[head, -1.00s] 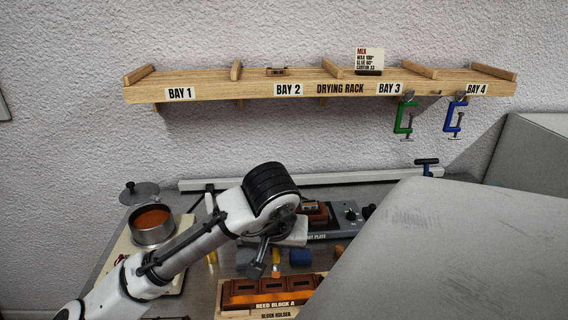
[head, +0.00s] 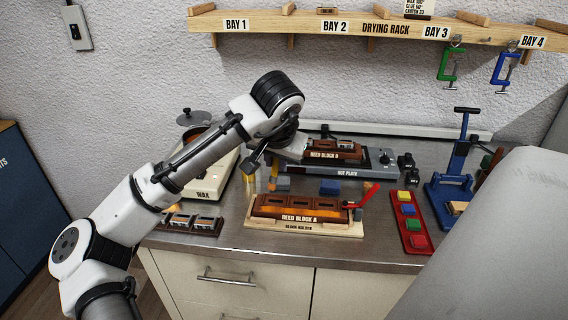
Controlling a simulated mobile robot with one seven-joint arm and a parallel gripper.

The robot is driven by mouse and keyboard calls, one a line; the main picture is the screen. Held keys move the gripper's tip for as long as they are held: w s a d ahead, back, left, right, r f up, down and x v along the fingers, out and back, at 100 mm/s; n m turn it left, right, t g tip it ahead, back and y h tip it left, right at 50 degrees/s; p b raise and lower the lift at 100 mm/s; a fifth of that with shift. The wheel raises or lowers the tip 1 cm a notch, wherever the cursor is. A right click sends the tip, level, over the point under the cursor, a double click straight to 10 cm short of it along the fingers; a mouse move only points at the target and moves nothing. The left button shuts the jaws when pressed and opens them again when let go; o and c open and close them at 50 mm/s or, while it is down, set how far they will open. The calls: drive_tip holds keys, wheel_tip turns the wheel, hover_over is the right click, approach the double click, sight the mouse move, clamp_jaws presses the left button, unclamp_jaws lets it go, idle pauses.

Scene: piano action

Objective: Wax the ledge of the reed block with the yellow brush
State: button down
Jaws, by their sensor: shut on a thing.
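Reed block A (head: 290,217) is a brown-orange block in the pale wooden block holder (head: 300,229) near the counter's front. Its ledge is not clear at this size. My gripper (head: 254,166) is left of and above the block, partly hidden by its own dark wrist. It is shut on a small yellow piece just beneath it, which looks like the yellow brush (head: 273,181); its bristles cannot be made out. The wax pot (head: 196,137) stands behind my arm on the white heater labelled WAX (head: 205,194), partly covered by the arm.
Another reed block (head: 336,155) rests on the grey hot plate (head: 350,171). A red handle (head: 365,195) is at the holder's right end. A blue block (head: 329,187) lies behind the holder. A red tray (head: 411,237) and blue press (head: 452,190) are at right. A large grey panel covers the right.

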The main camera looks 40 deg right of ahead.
drive_tip(key=shift+f+b, duration=2.15)
drive_tip(key=shift+f, duration=0.55)
drive_tip(key=shift+f+b, duration=0.3)
drive_tip(key=shift+f, duration=0.3)
drive_tip(key=shift+d, duration=0.1)
drive_tip(key=shift+s+d+p, duration=0.35)
drive_tip(key=shift+s+d, duration=0.5)
drive_tip(key=shift+s, duration=0.2)
drive_tip(key=shift+s+d+f, duration=0.1)
drive_tip(key=shift+s+d, duration=0.85)
drive_tip(key=shift+s, duration=0.15)
drive_tip(key=shift+s+d+p, duration=0.6)
drive_tip(key=shift+s+d, duration=0.3)
drive_tip(key=shift+s, duration=0.15)
